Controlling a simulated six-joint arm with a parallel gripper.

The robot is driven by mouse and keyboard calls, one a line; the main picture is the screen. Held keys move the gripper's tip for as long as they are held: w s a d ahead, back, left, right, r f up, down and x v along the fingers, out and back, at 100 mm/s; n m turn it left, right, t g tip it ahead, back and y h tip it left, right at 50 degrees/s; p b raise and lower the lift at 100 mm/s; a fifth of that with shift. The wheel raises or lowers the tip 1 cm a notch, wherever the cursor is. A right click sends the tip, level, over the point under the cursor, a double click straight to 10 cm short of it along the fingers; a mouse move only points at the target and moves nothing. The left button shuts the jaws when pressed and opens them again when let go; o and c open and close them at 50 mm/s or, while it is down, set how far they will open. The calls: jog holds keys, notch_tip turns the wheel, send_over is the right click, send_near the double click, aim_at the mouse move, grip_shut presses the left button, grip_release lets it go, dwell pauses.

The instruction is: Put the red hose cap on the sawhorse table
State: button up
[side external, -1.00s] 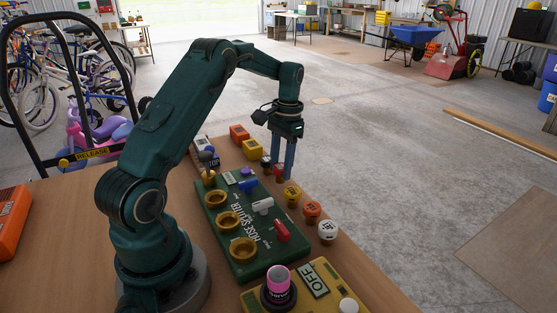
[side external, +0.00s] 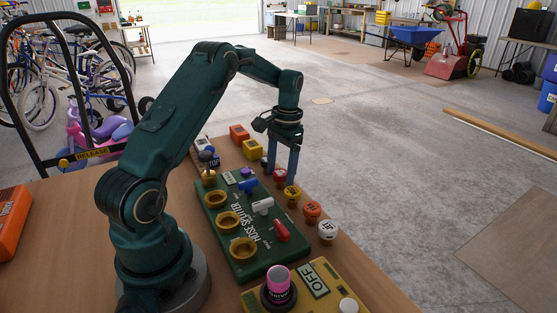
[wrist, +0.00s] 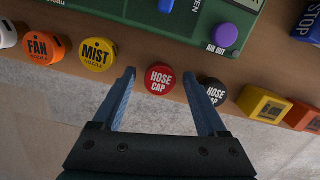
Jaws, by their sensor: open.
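The red hose cap (wrist: 160,80) is round with white "HOSE CAP" lettering. In the wrist view it lies between my two open fingertips, with a gap on each side. In the side external view the red cap (side external: 280,177) stands on the wooden table near its far edge, partly hidden by my fingers. My gripper (side external: 282,174) points down over it, open and empty. A black hose cap (wrist: 215,92) is just right of my right finger in the wrist view. The wooden table (side external: 60,240) carries my arm; its legs are out of view.
A yellow MIST cap (wrist: 98,54) and an orange FAN cap (wrist: 40,47) stand left of my fingers. The green hose splitter board (side external: 262,255) lies alongside the cap row. Yellow and orange blocks (side external: 252,149) sit behind. Bare tabletop is free at left.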

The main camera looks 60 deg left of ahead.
aim_at(285, 170)
jog(key=w+d+r+t, duration=0.1)
jog(key=d+r, duration=0.2)
jog(key=r, duration=0.6)
jog(key=d+r+t, duration=0.1)
jog(key=d+r, duration=0.2)
jog(key=r, duration=0.5)
jog(key=s+d+r+m+t+y, duration=0.1)
jog(key=s+d+r+m+t, duration=0.15)
jog(key=s+d, duration=0.7)
jog(key=s+d+f+t, duration=0.2)
jog(key=s+d+f, duration=0.2)
jog(key=s+f, duration=0.2)
jog(key=shift+s+d+h, duration=0.15)
jog(key=shift+d+h, duration=0.15)
jog(key=shift+h, duration=0.1)
